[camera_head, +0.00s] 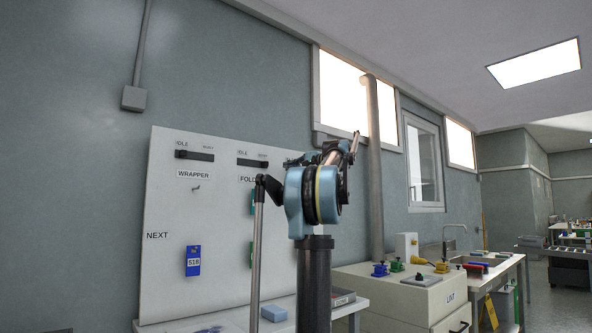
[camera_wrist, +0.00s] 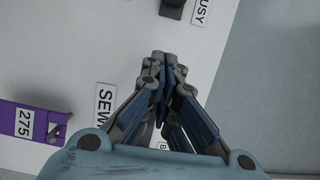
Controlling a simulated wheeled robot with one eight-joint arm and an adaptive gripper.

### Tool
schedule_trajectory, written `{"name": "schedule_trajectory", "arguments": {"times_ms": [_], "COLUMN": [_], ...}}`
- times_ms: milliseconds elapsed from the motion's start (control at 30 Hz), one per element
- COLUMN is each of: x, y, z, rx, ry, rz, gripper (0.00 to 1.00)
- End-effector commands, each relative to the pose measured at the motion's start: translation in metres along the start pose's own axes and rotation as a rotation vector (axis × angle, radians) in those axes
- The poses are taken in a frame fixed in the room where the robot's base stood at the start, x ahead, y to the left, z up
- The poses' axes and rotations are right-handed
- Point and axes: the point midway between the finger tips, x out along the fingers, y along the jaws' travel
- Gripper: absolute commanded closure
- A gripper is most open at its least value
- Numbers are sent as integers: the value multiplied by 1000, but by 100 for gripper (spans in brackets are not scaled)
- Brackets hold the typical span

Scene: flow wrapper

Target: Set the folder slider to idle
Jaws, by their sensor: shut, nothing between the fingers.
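The white board (camera_head: 215,270) carries a slider track under IDLE and BUSY above the partly hidden FOLD... label (camera_head: 248,180). This folder slider (camera_head: 252,162) is a dark bar; its knob seems toward the IDLE end, but it is too small to be sure. My gripper (camera_wrist: 163,60) is shut and empty in front of the board in the wrist view, near a SEW... label (camera_wrist: 104,108). A dark slider knob (camera_wrist: 172,8) shows beside a BUSY label (camera_wrist: 200,12) at the top there. In the head view my arm hides the board's right part.
The wrapper slider (camera_head: 194,155) is to the left on the board. A blue tag 518 (camera_head: 193,261) hangs below it, and a purple tag 275 (camera_wrist: 28,122) shows in the wrist view. A pipe (camera_head: 376,180) and a cabinet (camera_head: 410,292) stand to the right.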

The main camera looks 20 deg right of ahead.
Motion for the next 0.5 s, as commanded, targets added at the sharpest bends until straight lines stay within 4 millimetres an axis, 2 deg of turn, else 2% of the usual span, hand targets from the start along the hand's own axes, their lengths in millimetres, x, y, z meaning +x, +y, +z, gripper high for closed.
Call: {"name": "schedule_trajectory", "arguments": {"times_ms": [233, 500], "x": [41, 47], "y": [0, 0], "z": [1, 31], "rx": [0, 0], "ry": [-3, -1], "rz": [0, 0], "gripper": [100, 100]}}
